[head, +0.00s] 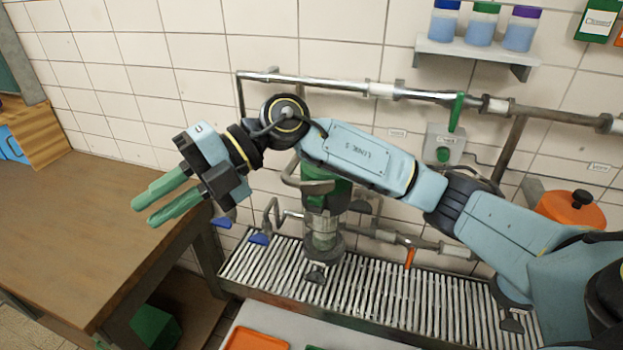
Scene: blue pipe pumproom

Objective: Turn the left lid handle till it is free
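A green-topped cylindrical housing (322,235) with a clear lower part stands upright on the slatted grating, partly behind my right arm. A grey curved handle (300,178) sticks out from the left of its green top; my arm covers part of that top. A greyish grip (360,207) shows at its right side. My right gripper (140,214) has green fingers with a narrow gap between them. It is empty, well left of the housing, above the wooden bench and apart from the handle. My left gripper is not in view.
A wooden bench (80,220) fills the left. Steel pipes (330,84) with a green lever (456,112) run along the tiled wall. An orange dome (570,210) stands at the right.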

